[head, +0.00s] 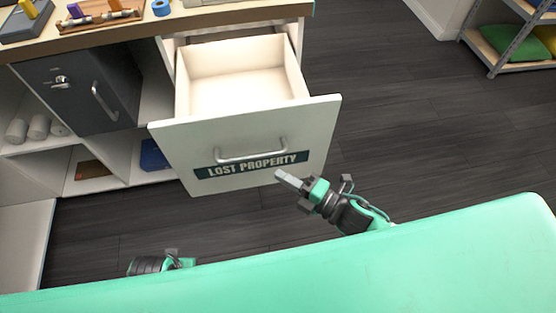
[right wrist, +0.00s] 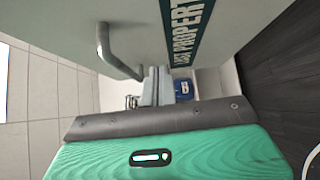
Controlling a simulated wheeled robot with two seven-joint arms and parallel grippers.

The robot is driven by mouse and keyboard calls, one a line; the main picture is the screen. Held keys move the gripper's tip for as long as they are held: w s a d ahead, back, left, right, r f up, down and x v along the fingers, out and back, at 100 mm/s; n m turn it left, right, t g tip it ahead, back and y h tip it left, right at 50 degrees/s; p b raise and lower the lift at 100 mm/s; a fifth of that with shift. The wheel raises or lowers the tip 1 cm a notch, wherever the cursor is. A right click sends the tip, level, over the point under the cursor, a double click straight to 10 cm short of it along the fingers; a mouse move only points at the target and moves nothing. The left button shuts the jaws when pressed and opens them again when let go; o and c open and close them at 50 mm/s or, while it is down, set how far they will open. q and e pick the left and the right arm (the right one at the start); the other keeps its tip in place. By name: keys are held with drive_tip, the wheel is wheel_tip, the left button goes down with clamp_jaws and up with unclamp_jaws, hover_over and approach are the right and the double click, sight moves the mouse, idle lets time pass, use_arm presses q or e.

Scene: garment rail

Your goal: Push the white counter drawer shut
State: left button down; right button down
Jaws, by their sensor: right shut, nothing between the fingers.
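The white counter drawer (head: 215,137) is pulled well out from the counter, and its inside looks empty. Its front carries a metal bar handle (head: 250,151) and a dark "LOST PROPERTY" label (head: 225,170). My right gripper (head: 288,179) is shut and empty, its fingertips by the lower front of the drawer, right of the label's middle. In the right wrist view the shut fingers (right wrist: 156,86) are close to the drawer front, beside the handle (right wrist: 118,52); I cannot tell whether they touch. Only part of my left wrist (head: 160,263) shows low at left; its fingers are hidden.
The wooden counter top (head: 190,20) holds a tray and small items. A dark grey cabinet door (head: 80,90) and open shelves with white rolls (head: 38,128) are left of the drawer. A shelf rack with a green cushion (head: 505,42) stands at upper right. Dark floor between is clear.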

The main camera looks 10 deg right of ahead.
sight(278, 162)
use_arm(q)
drive_tip(key=shift+f, duration=0.3)
use_arm(e)
drive_tip(key=shift+w+a, duration=0.25)
drive_tip(key=shift+w, duration=1)
drive_tip(key=shift+w+a, duration=0.2)
drive_tip(key=shift+w, duration=1.05)
